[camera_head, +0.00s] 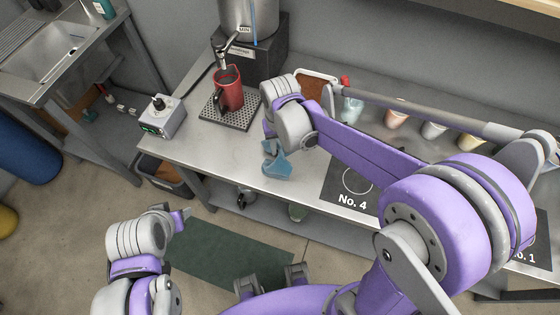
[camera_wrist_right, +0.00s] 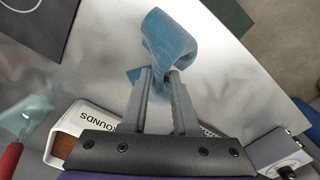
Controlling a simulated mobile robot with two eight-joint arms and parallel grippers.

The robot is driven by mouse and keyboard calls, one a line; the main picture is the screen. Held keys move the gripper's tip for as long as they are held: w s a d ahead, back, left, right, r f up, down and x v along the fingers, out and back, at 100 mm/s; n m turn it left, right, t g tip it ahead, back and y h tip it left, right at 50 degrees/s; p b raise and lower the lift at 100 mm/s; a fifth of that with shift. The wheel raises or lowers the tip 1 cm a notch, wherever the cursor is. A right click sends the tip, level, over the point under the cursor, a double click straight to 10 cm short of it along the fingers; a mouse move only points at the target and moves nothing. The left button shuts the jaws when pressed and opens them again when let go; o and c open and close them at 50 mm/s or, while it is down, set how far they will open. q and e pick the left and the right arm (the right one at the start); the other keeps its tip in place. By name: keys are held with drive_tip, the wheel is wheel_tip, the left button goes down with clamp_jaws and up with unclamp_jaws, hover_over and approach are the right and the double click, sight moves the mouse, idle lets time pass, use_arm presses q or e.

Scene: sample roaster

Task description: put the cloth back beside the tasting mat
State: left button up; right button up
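The blue cloth (camera_head: 276,165) is bunched and hangs below my right gripper (camera_head: 268,135), above the steel table near its front edge. In the right wrist view the cloth (camera_wrist_right: 172,45) sits at the fingertips of my right gripper (camera_wrist_right: 161,75), pinched between them. A black tasting mat (camera_head: 334,186) marked No. 4 lies on the table to the right of the cloth, apart from it; its corner (camera_wrist_right: 45,22) shows in the wrist view. Another mat marked No. 1 is partly hidden behind my right arm. My left gripper (camera_head: 178,214) is empty, low in front of the table; its finger gap is unclear.
A red pitcher (camera_head: 229,90) stands on a drip grate (camera_head: 246,117) under a spout. A grey control box (camera_head: 163,118) is at the table's left end. A white-rimmed grounds tray (camera_wrist_right: 88,112) and several cups are at the back. Bare table lies between the grate and the No. 4 mat.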

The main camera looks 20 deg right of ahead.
drive_tip(key=o, duration=0.7)
drive_tip(key=shift+o, duration=0.2)
drive_tip(key=shift+r, duration=0.1)
wheel_tip(320, 180, up, 11)
drive_tip(key=shift+f+p, duration=0.2)
drive_tip(key=shift+p, duration=0.25)
drive_tip(key=s+d+f+t, duration=0.2)
drive_tip(key=s+d, duration=0.1)
drive_tip(key=s, duration=0.3)
drive_tip(key=s+d+f+t, duration=0.3)
drive_tip(key=s, duration=0.4)
drive_tip(key=shift+s+d+f+n+t, duration=0.2)
drive_tip(key=shift+d+f+n+t, duration=0.05)
drive_tip(key=shift+d+n+t, duration=0.05)
